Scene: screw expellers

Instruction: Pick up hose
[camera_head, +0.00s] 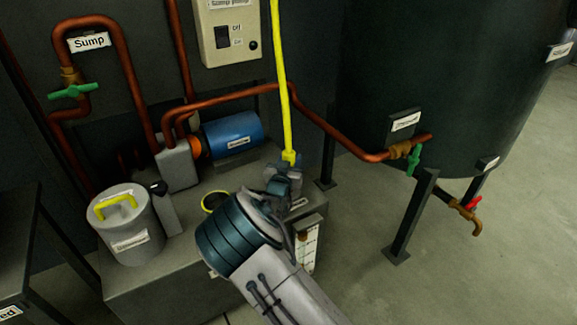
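A long yellow hose (284,90) hangs from the top edge of the picture, in front of the copper pipe. Its lower end widens into a yellow piece just above my gripper (288,167). My arm reaches in from the bottom, with its grey and dark blue end at the hose's lower end, over the grey tank top. The fingers are small and partly hidden by my wrist. I cannot tell whether they are around the hose end or only beside it.
A grey canister (126,230) with a yellow handle stands at left. A blue motor (232,134), copper pipes (128,75) and a beige switch box (229,32) are behind. A dark round tank (430,70) on legs stands right. The floor (500,250) at lower right is clear.

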